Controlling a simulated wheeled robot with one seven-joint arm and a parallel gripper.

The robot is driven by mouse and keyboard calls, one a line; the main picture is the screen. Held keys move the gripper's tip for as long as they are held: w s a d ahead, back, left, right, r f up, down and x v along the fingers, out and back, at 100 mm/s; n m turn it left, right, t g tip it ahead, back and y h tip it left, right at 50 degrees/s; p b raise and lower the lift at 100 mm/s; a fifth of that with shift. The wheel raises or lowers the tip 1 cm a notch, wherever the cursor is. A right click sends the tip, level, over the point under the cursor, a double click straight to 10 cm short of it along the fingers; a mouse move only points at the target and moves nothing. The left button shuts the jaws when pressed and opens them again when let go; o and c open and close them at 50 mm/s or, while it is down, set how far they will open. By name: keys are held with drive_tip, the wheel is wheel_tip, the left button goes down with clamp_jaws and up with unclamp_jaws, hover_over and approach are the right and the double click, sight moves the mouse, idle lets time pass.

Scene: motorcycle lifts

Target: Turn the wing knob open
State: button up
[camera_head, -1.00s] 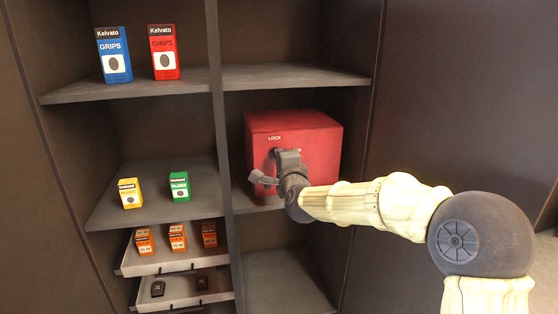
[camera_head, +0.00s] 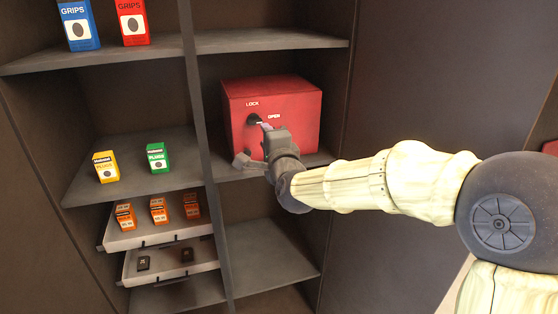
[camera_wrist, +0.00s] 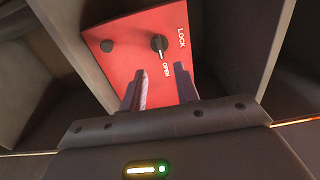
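The red box (camera_head: 300,105) sits on the middle right shelf, with LOCK and OPEN printed on its front. The dark wing knob (camera_head: 255,120) is between my gripper and the LOCK label, partly covered. In the wrist view the knob (camera_wrist: 159,43) shows whole, its wing pointing to the OPEN label. My gripper (camera_wrist: 158,85) is open and empty, its two fingers apart in front of the red face, with the knob beyond the fingertips and not between them. In the head view my gripper (camera_head: 264,132) is just in front of the box, below the knob.
The upright divider (camera_head: 196,120) stands left of the box, and the shelf (camera_head: 230,168) runs under it. Yellow (camera_head: 106,167) and green (camera_head: 155,158) boxes stand on the left shelf. Open trays (camera_head: 150,236) jut out below. A dark panel is at right.

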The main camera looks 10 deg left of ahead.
drive_tip(key=v, duration=0.9)
drive_tip(key=shift+s, duration=0.1)
drive_tip(key=d+f+n+g+h, duration=0.3)
drive_tip(key=d+f+n+h, duration=0.1)
drive_tip(key=d+f, duration=0.6)
drive_tip(key=s+d+f+n+g+h, duration=0.3)
drive_tip(key=s+d+f+n+g, duration=0.15)
drive_tip(key=s+d+f, duration=0.45)
drive_tip(key=s+d+f+n+g+h, duration=0.3)
drive_tip(key=s+d+f+g, duration=0.3)
drive_tip(key=d, duration=0.4)
wheel_tip(320, 180, up, 19)
drive_tip(key=p, duration=2)
drive_tip(key=shift+w+d+t, duration=0.2)
drive_tip(key=shift+w+t, duration=0.05)
drive_tip(key=shift+t, duration=0.2)
